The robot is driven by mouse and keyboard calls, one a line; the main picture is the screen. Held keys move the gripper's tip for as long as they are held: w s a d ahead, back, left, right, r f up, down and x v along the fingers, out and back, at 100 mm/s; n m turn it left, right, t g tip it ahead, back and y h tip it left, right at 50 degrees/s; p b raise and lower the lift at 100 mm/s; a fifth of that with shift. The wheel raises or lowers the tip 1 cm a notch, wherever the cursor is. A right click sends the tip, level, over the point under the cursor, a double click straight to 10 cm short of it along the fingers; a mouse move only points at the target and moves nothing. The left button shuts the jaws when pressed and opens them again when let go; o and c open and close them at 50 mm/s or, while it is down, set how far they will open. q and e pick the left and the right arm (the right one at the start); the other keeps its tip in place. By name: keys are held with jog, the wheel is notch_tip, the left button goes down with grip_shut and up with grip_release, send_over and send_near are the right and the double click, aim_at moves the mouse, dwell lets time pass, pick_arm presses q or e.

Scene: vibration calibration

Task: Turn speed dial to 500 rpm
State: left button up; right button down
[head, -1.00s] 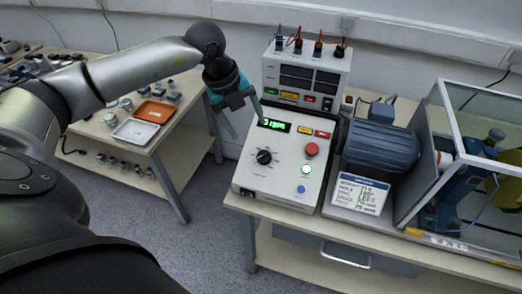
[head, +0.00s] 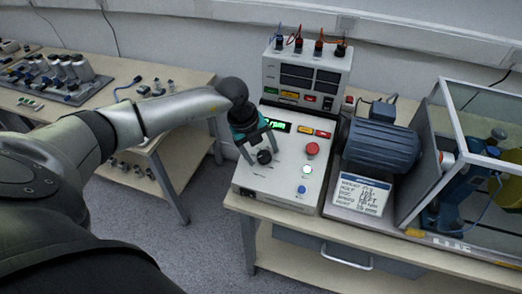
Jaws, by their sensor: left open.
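The speed dial (head: 264,157) is a black knob on the sloped face of the grey control box (head: 249,184). The green display (head: 276,126) above it is partly hidden by my left gripper; only its "rpm" end shows. My left gripper (head: 262,157) is open, with its two fingers pointing down at the dial, one on each side of it in the picture. I cannot tell whether the fingers touch the dial. My right gripper is not in view.
A meter unit (head: 307,78) with cables stands behind. A motor (head: 379,142) and a clear-walled enclosure (head: 466,134) stand to the right.

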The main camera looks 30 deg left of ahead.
pick_arm(q)
grip_shut()
dwell(0.5)
